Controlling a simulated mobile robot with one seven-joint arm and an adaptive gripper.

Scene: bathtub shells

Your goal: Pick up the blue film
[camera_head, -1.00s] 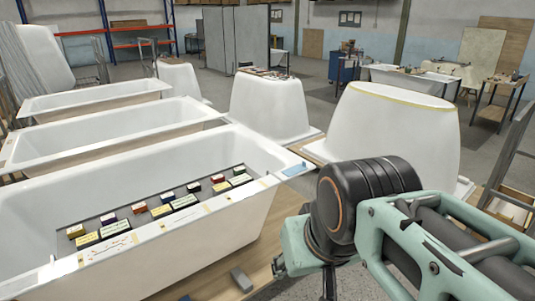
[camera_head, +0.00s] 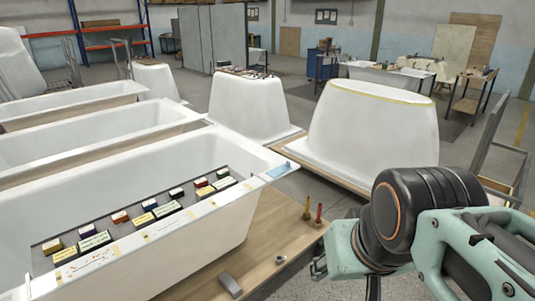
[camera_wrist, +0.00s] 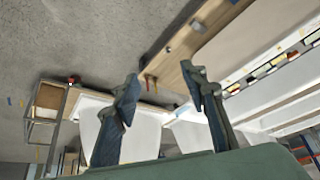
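The blue film (camera_head: 279,170) is a small, flat, light-blue piece on the near right corner of the front white bathtub's rim (camera_head: 205,208). In the wrist view a small blue patch (camera_wrist: 232,88) on a white rim, beside the right finger, looks like the same film. My gripper (camera_wrist: 160,78) is open, its two dark fingers spread wide with nothing between them. In the head view it is at the lower right, to the right of the film and apart from it, and its fingers are mostly hidden.
Yellow and red upright handles (camera_head: 314,210) stand on the wooden board (camera_head: 265,235) beside the tub. A grey block (camera_head: 230,285) and a small metal ring lie on it. Several small labelled boxes (camera_head: 95,240) line the tub's tray. Upturned white tubs (camera_head: 370,135) stand behind.

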